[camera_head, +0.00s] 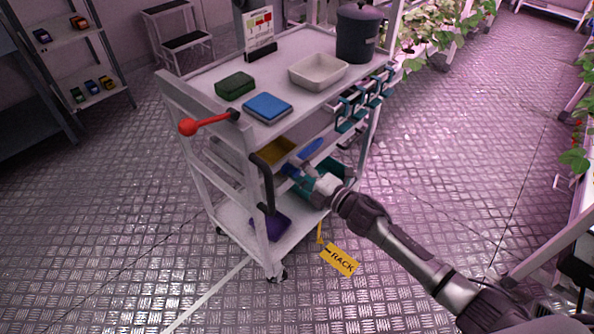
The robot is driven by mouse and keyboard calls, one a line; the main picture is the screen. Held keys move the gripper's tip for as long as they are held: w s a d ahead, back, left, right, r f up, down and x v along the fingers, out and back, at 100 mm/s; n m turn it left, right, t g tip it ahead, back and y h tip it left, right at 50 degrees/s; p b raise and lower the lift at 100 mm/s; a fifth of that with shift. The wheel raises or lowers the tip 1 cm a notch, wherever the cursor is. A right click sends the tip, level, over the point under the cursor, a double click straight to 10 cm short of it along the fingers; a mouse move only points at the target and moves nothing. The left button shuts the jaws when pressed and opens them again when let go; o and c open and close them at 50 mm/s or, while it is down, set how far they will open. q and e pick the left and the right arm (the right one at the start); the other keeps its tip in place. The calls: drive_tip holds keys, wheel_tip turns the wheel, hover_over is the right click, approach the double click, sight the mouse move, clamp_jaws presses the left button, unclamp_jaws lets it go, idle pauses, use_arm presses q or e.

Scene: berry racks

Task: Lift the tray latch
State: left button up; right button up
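A lever with a red arm and red ball end (205,122) sticks out to the left from the near end of a white cart (196,98); it looks like the latch. Its dark pivot is at the cart's corner post. My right gripper (297,178) reaches in from the lower right to the cart's side, at the height of the middle shelf, below and right of the lever and well apart from it. Its fingers blend with blue and teal items behind, so I cannot tell if they are open. My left gripper is out of view.
The cart top holds a green box (235,85), a blue box (267,107), a white bin (318,72) and a dark pot (358,33). A black handle (264,183) is on its near end. A yellow RACK tag (338,259) hangs low. Floor left of the cart is clear.

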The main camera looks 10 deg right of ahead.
drive_tip(key=shift+s+d, duration=0.1)
drive_tip(key=shift+s, duration=0.05)
drive_tip(key=v, duration=1.1)
drive_tip(key=shift+s+d, duration=0.2)
drive_tip(key=shift+s, duration=0.05)
